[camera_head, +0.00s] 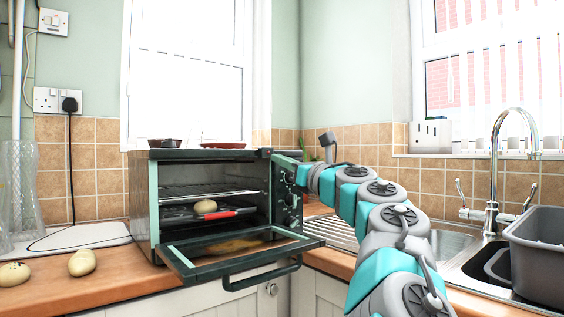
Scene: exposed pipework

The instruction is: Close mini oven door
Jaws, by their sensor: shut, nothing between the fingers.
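The mini oven (143,200) stands on the worktop against the left window wall. Its door (235,258) is hinged along the bottom and hangs open, roughly flat, with its dark handle (260,276) over the counter's front edge. My arm reaches in from the lower right, and its far end overlaps the oven's right-hand control panel.
Inside the oven, a tray (180,212) holds a round pale item (205,206) and a red-handled object. Two small dishes sit on top. Potato-like items (82,262) lie at left. A sink with a tap (493,170) and a grey basin (540,245) is at right.

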